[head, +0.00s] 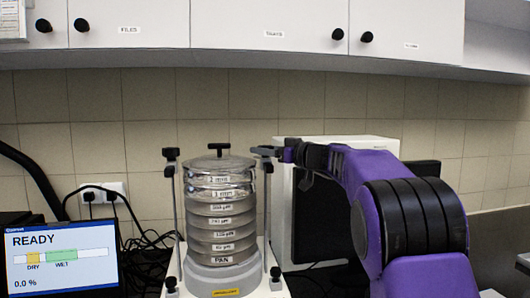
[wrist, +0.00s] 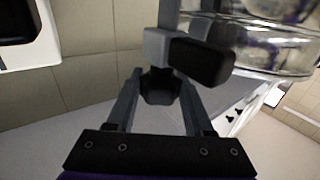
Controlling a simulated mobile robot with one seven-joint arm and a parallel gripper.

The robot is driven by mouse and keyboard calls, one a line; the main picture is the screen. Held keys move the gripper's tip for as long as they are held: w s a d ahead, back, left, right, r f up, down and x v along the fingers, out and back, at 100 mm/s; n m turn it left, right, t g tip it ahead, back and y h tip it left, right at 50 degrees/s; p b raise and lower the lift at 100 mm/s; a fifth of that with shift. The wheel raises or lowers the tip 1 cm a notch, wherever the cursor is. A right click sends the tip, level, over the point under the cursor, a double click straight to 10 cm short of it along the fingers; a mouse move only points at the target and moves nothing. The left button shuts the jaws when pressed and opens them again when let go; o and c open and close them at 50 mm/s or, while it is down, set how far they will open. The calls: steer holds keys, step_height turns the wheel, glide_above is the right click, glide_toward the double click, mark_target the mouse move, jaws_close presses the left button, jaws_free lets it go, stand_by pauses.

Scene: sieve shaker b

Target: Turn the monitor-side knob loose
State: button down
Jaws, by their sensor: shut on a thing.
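The sieve stack (head: 220,215) stands upright between two clamp rods on the shaker. The lit monitor (head: 60,262) reads READY at the left. The left rod, on the monitor's side, has a dark knob (head: 170,154) at its top, with nothing on it. My gripper (head: 288,150) is at the top of the right rod, on the side away from the monitor. In the wrist view, my gripper (wrist: 160,95) has its fingers on both sides of a black knob (wrist: 160,84), shut on it. A grey clamp block (wrist: 157,46) with a black end sits just beyond. The head view mostly hides this knob.
A white box with a dark front (head: 305,235) stands behind my arm, right of the stack. Cabinets (head: 270,25) hang above. Cables (head: 140,240) lie between the monitor and the shaker. Lower dark knobs (head: 275,272) sit near the rods' feet.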

steer(key=shift+f+m+t+h+b, duration=0.3)
steer(key=shift+t+b, duration=0.1)
steer(key=shift+b, duration=0.55)
steer(key=m+t+h+b, duration=0.1)
steer(key=b, duration=0.2)
steer(key=shift+f, duration=0.1)
steer(key=m+t+h+b, duration=0.1)
steer(key=h+b, duration=0.1)
steer(key=shift+b, duration=0.35)
steer(key=m+t+h, duration=0.1)
steer(key=m+h, duration=0.1)
steer(key=h, duration=0.1)
steer(key=shift+r+m+t+b, duration=0.3)
steer(key=shift+r+t+b, duration=0.1)
steer(key=shift+r+m+t+h+p, duration=0.1)
steer(key=shift+m+t+h+p, duration=0.4)
steer(key=shift+h, duration=0.7)
steer(key=shift+d+m+h+p, duration=0.1)
steer(key=shift+m+h+p, duration=0.25)
steer(key=shift+m+h, duration=0.2)
